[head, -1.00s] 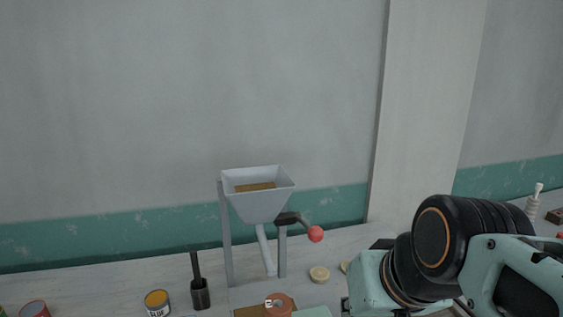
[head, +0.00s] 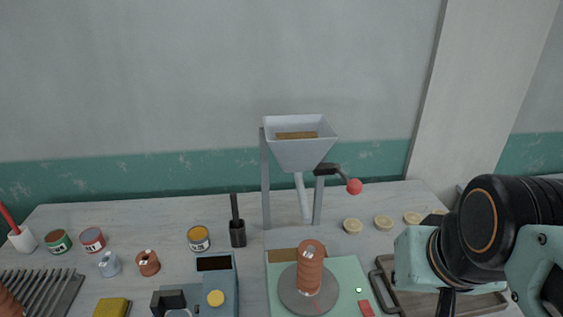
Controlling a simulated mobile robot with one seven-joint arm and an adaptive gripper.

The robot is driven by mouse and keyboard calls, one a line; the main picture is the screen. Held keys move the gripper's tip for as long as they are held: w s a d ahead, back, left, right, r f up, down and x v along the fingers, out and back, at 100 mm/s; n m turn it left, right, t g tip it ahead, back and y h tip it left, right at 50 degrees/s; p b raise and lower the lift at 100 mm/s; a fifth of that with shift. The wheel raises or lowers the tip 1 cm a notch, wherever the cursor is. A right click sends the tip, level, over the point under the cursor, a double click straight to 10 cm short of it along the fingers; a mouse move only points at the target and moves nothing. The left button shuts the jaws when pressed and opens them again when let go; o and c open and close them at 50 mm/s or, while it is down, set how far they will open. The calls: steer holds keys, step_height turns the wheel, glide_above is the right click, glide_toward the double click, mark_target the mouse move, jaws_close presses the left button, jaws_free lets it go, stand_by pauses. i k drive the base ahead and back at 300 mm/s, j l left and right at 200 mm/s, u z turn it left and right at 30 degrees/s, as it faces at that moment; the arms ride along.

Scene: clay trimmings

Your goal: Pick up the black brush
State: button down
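The black brush (head: 236,219) is in the head view, left of the hopper. Its thin dark handle points up and its wider, cup-like black lower part (head: 238,235) stands on the table. I cannot tell whether that part is the brush's own head or a holder. My arm comes in from the right, well away from the brush. My gripper's fingertips do not show, so I cannot see what it holds.
A grey hopper (head: 303,155) with a red-knobbed crank (head: 354,186) stands right of the brush. A yellow-topped can (head: 199,239) is close on its left. A blue box (head: 224,290), a turntable with a clay piece (head: 311,270) and a tray (head: 382,292) stand nearer.

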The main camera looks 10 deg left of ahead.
mark_target(233, 198)
steer(key=u, duration=1.35)
steer(key=i+j+z, duration=0.1)
steer(key=j+z, duration=0.2)
steer(key=z, duration=0.15)
steer(key=j+z, duration=0.15)
steer(key=z, duration=0.25)
steer(key=k+j+z, duration=0.1)
steer(key=z, duration=0.3)
steer(key=k+l+u, duration=0.15)
steer(key=u, duration=0.15)
steer(key=i+l+u, duration=0.15)
steer(key=i+u, duration=0.15)
steer(key=u, duration=0.15)
